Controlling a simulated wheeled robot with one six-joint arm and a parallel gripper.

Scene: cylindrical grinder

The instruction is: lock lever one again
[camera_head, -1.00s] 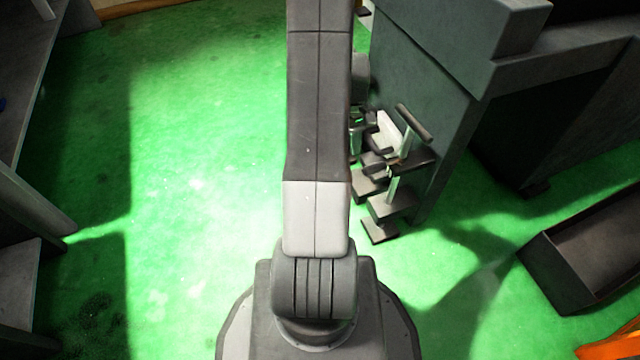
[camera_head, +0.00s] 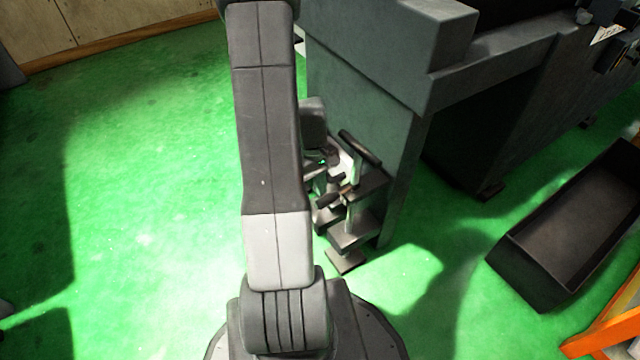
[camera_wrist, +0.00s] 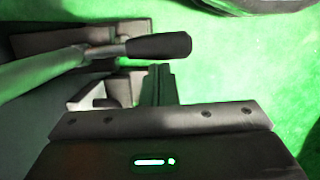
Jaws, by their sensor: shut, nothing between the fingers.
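My gripper (camera_wrist: 158,84) is shut and empty in the wrist view, its narrow fingers pointing up the picture. A lever with a dark round grip (camera_wrist: 160,46) on a metal rod crosses the view from the left, just beyond the fingertips. I cannot tell whether they touch. In the head view, a dark lever grip (camera_head: 360,148) stands out from the end wall of the grey machine (camera_head: 365,75), above several dark stepped brackets (camera_head: 350,232). Part of my gripper (camera_head: 322,163) shows left of the levers, partly hidden by my arm. I cannot tell which lever is number one.
A dark open trough (camera_head: 575,225) lies on the green floor at the right, with an orange frame (camera_head: 600,320) at the lower right. A wooden wall (camera_head: 110,30) runs along the back left. The floor (camera_head: 150,180) left of my arm is clear.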

